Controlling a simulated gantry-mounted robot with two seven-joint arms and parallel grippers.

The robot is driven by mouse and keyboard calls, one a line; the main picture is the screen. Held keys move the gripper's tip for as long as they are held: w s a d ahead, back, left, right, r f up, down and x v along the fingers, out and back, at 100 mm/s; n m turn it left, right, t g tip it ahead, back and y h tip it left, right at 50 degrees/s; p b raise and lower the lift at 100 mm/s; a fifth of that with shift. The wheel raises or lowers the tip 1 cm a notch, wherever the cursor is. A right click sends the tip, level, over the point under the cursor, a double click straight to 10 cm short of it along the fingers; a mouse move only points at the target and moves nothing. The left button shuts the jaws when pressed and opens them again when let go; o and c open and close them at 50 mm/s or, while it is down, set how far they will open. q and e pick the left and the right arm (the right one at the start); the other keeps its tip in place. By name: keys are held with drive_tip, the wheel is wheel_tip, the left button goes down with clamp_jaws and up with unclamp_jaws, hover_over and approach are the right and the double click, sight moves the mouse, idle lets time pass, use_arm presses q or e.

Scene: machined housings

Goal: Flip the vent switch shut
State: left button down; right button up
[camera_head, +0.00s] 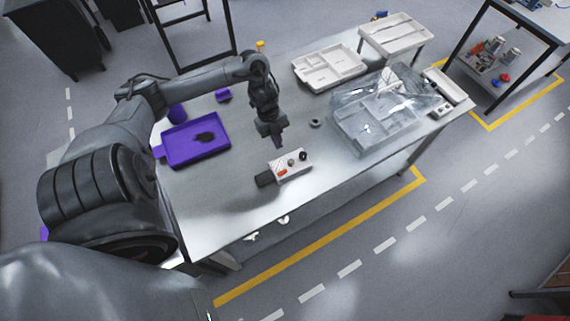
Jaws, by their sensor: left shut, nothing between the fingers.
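A small white box-shaped device (290,165) lies on the metal table. Its top carries dark round knobs and an orange-red part (282,171), and a black block (264,180) sits at its left end. Which of these parts is the vent switch I cannot tell at this size. My left gripper (279,145) points down just above and behind the device, apart from it as far as I can see. It is shut and empty. My right gripper is not in view.
A purple tray (178,154) with a dark item lies to the left. A small dark ring (315,123) lies behind the device. A clear-covered grey tray (363,143) and a white sectioned tray (318,76) stand to the right and back. The table front is clear.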

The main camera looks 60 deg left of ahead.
use_arm(q)
drive_tip(key=shift+f, duration=0.1)
hover_over(286, 170)
drive_tip(key=f, duration=1.1)
drive_tip(key=shift+s+a+f+p, duration=0.2)
drive_tip(key=shift+a+f+p, duration=0.1)
drive_tip(key=shift+f, duration=0.05)
drive_tip(key=shift+w+a+f, duration=0.1)
drive_tip(key=shift+w+f, duration=0.05)
drive_tip(key=shift+f, duration=0.7)
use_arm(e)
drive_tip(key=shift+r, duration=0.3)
